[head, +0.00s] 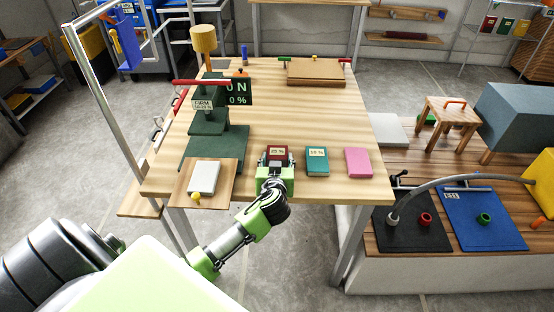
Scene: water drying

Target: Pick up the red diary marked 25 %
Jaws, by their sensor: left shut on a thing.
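The red diary (278,151) is at the front edge of the wooden table (320,100), with a pale label that seems to read 25 %. My left gripper (276,165) reaches in from the front and is shut on the red diary. The gripper hides the diary's lower part, and I cannot tell whether it is lifted off the table. A teal diary (317,162) with a pale label lies just to the right, and a pink diary (358,162) lies further right. My right gripper is not in view.
A white book (204,177) lies on a wooden board (182,187) at the left front, beside a yellow knob. A dark green press (209,118) stands behind it on a green base. A brown board (316,72) lies at the back. The table's middle is clear.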

